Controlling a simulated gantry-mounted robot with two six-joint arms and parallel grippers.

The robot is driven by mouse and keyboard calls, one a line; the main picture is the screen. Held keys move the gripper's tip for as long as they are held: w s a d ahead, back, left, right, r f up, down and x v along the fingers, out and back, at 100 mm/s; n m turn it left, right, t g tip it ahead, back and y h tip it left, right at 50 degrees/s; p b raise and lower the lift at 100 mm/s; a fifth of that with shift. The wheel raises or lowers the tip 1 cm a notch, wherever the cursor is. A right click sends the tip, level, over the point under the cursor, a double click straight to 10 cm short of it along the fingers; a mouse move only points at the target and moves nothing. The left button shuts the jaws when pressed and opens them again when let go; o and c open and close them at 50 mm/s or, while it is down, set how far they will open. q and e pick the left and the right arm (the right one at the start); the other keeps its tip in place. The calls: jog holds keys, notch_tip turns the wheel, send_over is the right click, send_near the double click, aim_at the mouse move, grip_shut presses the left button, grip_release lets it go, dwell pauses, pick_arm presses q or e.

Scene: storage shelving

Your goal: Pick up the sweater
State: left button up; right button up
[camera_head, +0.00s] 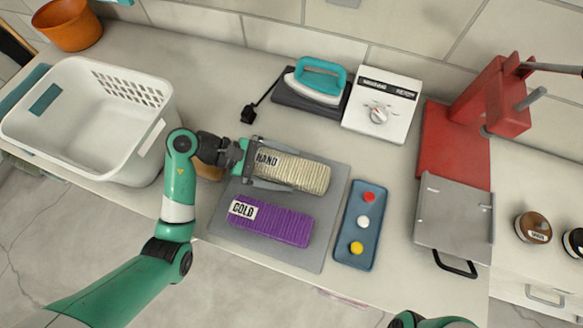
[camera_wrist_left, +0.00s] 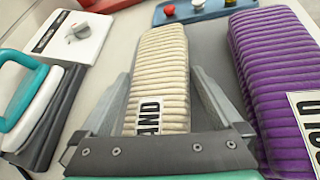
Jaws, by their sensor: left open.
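A folded cream ribbed sweater (camera_head: 300,172) with a "HAND" label lies on a grey mat (camera_head: 338,195). It also shows in the left wrist view (camera_wrist_left: 160,70). A folded purple sweater (camera_head: 280,225) with a "COLD" label lies in front of it on the same mat; it is at the right in the left wrist view (camera_wrist_left: 275,80). My left gripper (camera_head: 285,168) is open at the labelled end of the cream sweater. Its fingers lie along both sides of that sweater, one in the gap towards the purple one. Whether they touch the cloth I cannot tell. My right gripper is not in view.
A white laundry basket (camera_head: 145,130) stands at left, an orange pot (camera_head: 68,22) behind it. A teal iron (camera_head: 318,80) and white dial box (camera_head: 383,103) are behind the mat. A blue button tray (camera_head: 352,240) and red press (camera_head: 450,150) stand at right.

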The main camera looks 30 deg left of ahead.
aim_at(285, 168)
pick_arm(q)
jog(key=shift+c, duration=0.3)
jog(key=c, duration=1.3)
jog(key=shift+o, duration=0.2)
jog(key=shift+r, duration=0.55)
notch_tip(285, 168, up, 3)
jog(key=shift+f+p, duration=0.2)
jog(key=shift+p, duration=0.2)
jog(key=s+d+r+p, duration=0.2)
jog(key=s+d+r, duration=0.6)
jog(key=s, duration=0.3)
jog(key=shift+s+r, duration=0.3)
jog(key=shift+r, duration=0.4)
